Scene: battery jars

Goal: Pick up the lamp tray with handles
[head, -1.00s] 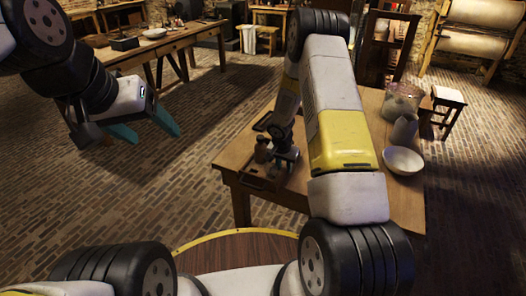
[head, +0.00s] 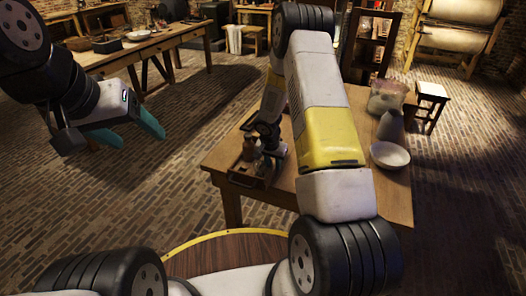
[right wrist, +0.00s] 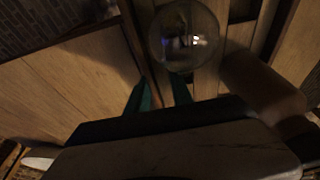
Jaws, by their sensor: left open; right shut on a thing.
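The lamp tray (head: 240,180) is a small dark wooden tray at the near left corner of the wooden table in the head view. A small brownish, jar-like thing (head: 249,150) stands on it. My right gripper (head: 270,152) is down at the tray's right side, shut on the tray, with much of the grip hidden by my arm. In the right wrist view its teal fingers (right wrist: 160,92) point at dim wooden parts, close to a clear glass globe (right wrist: 187,37). My left gripper (head: 141,138) is open and empty over the brick floor, away from the table.
The wooden table (head: 390,205) also bears a white bowl (head: 390,155), a grey jug (head: 391,126) and a clear vessel (head: 388,98) on its right side. A stool (head: 432,93) stands behind. A long workbench (head: 150,43) is at the back left. Brick floor lies open between.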

